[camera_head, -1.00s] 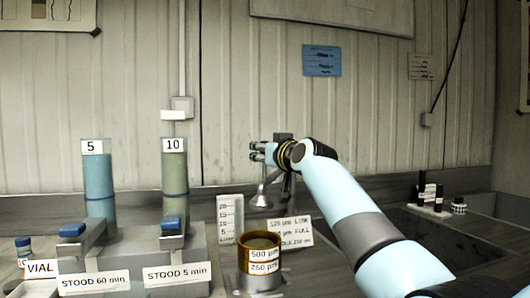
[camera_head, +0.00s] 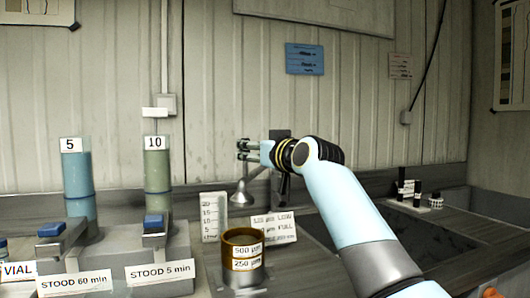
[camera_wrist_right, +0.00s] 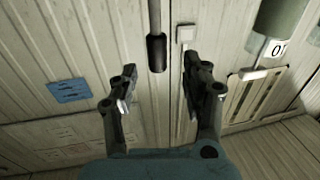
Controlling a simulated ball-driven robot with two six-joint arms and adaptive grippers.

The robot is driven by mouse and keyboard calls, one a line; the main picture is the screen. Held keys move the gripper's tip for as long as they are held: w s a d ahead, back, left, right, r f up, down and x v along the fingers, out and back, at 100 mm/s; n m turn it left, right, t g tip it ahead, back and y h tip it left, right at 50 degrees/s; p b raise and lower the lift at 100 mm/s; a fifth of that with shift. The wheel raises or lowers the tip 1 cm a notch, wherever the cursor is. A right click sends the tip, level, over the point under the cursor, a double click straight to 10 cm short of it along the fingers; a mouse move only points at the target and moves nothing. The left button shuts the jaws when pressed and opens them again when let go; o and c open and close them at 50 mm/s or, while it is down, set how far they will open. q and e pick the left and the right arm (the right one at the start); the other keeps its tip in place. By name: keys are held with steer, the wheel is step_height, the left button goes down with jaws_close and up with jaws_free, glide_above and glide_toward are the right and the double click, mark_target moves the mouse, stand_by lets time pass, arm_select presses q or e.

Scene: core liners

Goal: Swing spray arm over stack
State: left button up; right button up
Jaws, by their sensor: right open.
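The stack (camera_head: 243,262) is a brown-rimmed sieve pile labelled 500 µm and 250 µm, at bottom centre in the head view. The spray arm's pale cone-shaped head (camera_head: 240,196) hangs above and behind it; the rest of the arm is largely hidden behind my right gripper. My right gripper (camera_head: 243,150) is open, above the spray head in the picture. In the right wrist view its fingers (camera_wrist_right: 158,92) are apart, with a grey rod with a dark grip (camera_wrist_right: 156,52) showing between them, apart from both. Whether this rod belongs to the spray arm I cannot tell. My left gripper is out of view.
Two tall cylinders, marked 5 (camera_head: 78,168) and 10 (camera_head: 157,168), stand at left behind blue-topped levers (camera_head: 154,224). A scale card (camera_head: 213,215) and a label card (camera_head: 273,228) stand behind the stack. A dark sink (camera_head: 420,235) lies at right.

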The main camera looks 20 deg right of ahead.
steer(key=v, duration=0.5)
steer(key=shift+s, duration=0.4)
